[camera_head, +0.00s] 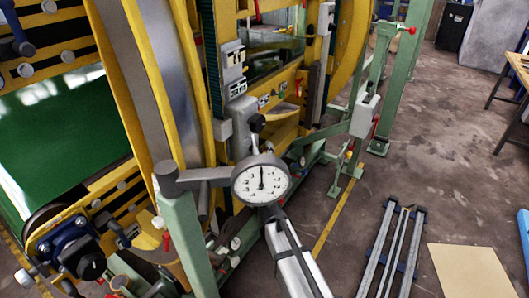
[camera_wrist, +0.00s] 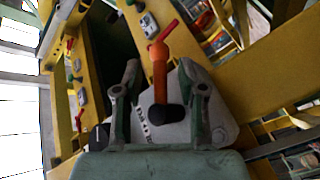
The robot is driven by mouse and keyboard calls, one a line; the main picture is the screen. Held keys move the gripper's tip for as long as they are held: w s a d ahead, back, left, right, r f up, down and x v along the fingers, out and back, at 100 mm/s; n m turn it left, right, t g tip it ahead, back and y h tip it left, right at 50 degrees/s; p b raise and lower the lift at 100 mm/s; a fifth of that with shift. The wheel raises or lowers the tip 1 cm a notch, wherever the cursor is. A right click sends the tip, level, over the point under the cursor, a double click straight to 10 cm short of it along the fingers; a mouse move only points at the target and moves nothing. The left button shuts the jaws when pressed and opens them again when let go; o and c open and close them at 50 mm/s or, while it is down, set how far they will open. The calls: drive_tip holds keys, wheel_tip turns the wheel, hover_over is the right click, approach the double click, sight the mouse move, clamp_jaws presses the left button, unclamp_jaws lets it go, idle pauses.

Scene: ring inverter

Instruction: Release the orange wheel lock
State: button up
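My gripper (camera_wrist: 160,72) is open, with one finger on each side of the lever and visible space between. Contact with the lever is not visible. I cannot pick out the lever or my gripper for certain in the head view.
Yellow machine frames (camera_head: 160,90) with a large ring fill the head view's left. A round dial gauge (camera_head: 262,180) stands in front. Green posts (camera_head: 403,75) rise at the right. Metal rails (camera_head: 388,255) and a tan board (camera_head: 471,270) lie on the open floor.

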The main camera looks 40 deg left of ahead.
clamp_jaws()
drive_tip(key=b, duration=0.3)
drive_tip(key=shift+f, duration=0.25)
drive_tip(key=b, duration=0.3)
drive_tip(key=shift+w, duration=0.1)
drive_tip(key=shift+r+n+t+y+b, duration=0.3)
drive_tip(key=shift+t+b, duration=0.1)
drive_tip(key=shift+b, duration=0.4)
drive_tip(key=shift+r, duration=0.15)
drive_tip(key=shift+o, duration=0.2)
unclamp_jaws()
